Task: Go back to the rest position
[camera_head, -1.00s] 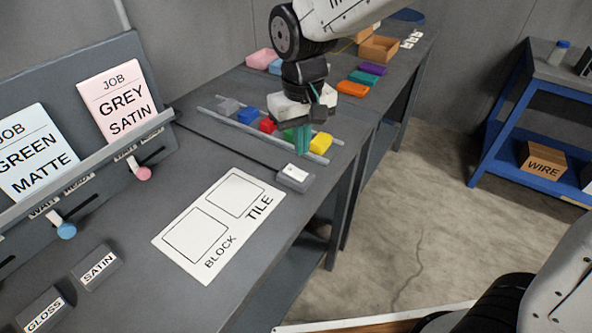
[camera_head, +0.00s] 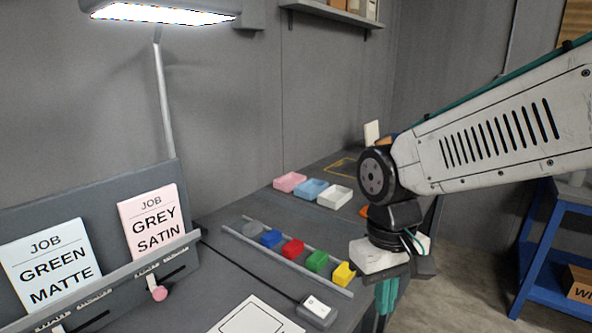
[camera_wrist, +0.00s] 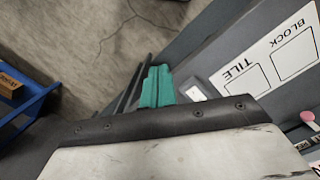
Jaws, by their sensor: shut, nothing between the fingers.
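My gripper (camera_head: 386,296) hangs from the arm at the right of the head view, fingers pointing down, by the bench's right edge. Its teal fingers are shut together with nothing between them. In the wrist view the gripper (camera_wrist: 156,88) shows over the bench edge and the floor. The row of blocks lies just left of it in the head view: grey (camera_head: 252,230), blue (camera_head: 271,238), red (camera_head: 292,249), green (camera_head: 316,261) and yellow (camera_head: 343,274), between two rails. The gripper is apart from them.
Job cards (camera_head: 50,265) lean on the left board. A blue shelf unit (camera_head: 548,262) stands at the right, with floor between.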

